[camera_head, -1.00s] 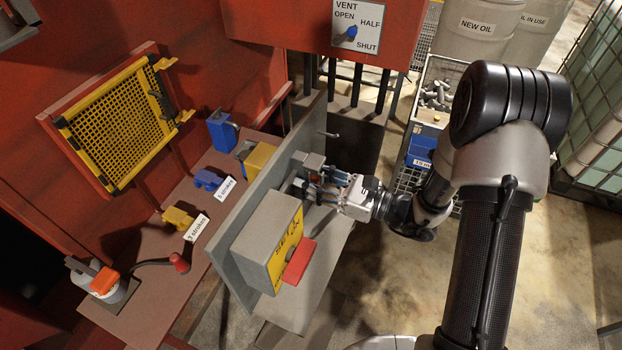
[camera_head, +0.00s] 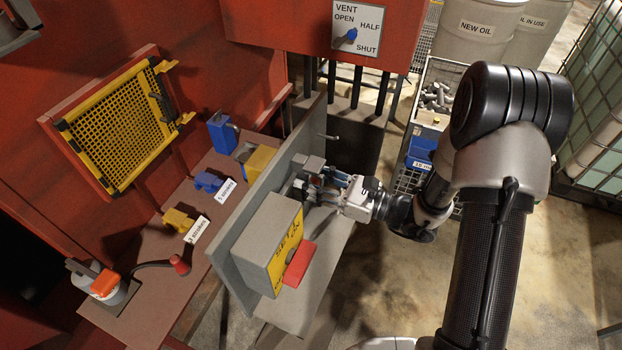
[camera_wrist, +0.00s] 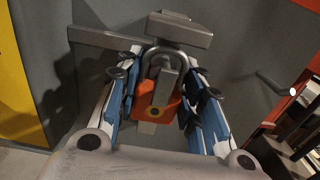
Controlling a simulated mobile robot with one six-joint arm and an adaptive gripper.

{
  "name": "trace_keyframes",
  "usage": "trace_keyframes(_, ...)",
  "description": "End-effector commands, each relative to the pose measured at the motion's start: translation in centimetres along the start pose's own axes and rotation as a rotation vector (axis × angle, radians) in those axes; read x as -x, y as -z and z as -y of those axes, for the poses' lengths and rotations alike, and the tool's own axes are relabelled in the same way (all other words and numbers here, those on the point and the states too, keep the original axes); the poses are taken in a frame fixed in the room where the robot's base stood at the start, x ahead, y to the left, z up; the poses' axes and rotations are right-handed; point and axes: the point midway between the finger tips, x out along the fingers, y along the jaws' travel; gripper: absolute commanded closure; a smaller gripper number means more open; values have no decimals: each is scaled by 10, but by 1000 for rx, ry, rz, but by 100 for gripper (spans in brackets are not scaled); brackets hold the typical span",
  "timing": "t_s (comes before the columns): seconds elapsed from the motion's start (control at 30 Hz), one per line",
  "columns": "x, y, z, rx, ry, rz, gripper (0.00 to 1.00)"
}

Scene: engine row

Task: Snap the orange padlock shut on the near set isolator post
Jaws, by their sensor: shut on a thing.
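The orange padlock (camera_wrist: 146,101) is between my gripper's (camera_wrist: 160,84) blue-and-white fingers in the wrist view, which are shut on it. Its grey shackle arches up toward the grey isolator post fitting (camera_wrist: 180,29) on the panel. A grey piece shows inside the shackle's loop. I cannot tell whether the shackle is around the post or whether it is closed. In the head view, my gripper (camera_head: 318,190) is at the upright grey panel, beside the fitting (camera_head: 309,164), and its fingers mostly hide the padlock.
A grey box with a yellow face (camera_head: 285,247) and red handle (camera_head: 299,264) stands on the panel close to my gripper. A thin peg (camera_head: 327,136) sticks out of the panel beyond the fitting. Blue and yellow parts lie on the bench behind the panel.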

Motion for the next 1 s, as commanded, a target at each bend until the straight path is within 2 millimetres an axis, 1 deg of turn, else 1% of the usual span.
trace_keyframes(0.3,0,2,0,1,0,1,92)
trace_keyframes(0.33,0,2,0,1,0,1,63)
trace_keyframes(0.63,0,2,0,0,0,0,43)
trace_keyframes(0.67,0,2,0,0,0,0,42)
trace_keyframes(1.0,2,2,0,0,1,-1,42)
